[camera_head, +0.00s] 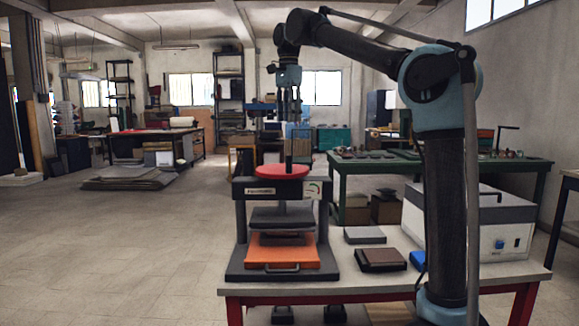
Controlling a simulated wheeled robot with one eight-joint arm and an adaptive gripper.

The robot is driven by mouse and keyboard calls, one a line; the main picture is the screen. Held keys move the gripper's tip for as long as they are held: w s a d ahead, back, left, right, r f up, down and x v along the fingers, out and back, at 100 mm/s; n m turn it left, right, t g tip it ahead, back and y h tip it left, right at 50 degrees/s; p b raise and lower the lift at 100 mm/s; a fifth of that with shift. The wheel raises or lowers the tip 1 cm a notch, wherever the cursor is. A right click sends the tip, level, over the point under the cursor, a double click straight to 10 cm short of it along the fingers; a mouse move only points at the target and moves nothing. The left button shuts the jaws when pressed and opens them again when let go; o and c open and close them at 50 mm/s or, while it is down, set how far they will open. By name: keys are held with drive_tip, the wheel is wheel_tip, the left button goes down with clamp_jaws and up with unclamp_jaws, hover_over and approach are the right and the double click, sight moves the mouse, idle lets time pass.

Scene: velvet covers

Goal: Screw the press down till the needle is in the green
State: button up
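The press (238,222) stands at the left of the table, a dark frame with a red round wheel (270,172) on top. Its dark upper plate (264,217) is above an orange tray (260,254) with a handle, and a dark flat piece (283,239) lies on the tray under the plate. A small dial (313,190) with some green and red is at the press's upper right; its needle is too small to read. My gripper (288,165) points down at the wheel, its fingers close together; I cannot tell whether they touch it or are shut.
On the table (345,276) right of the press are a grey block (365,235), a brown book-like block (381,258), a blue item (417,260) and a white box (490,232) with a handle. Green benches (345,180) stand behind. The floor at left is clear.

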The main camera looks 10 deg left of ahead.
sight(290, 172)
wheel_tip(290, 172, down, 17)
drive_tip(key=shift+d+r, duration=0.1)
idle(0.6)
clamp_jaws()
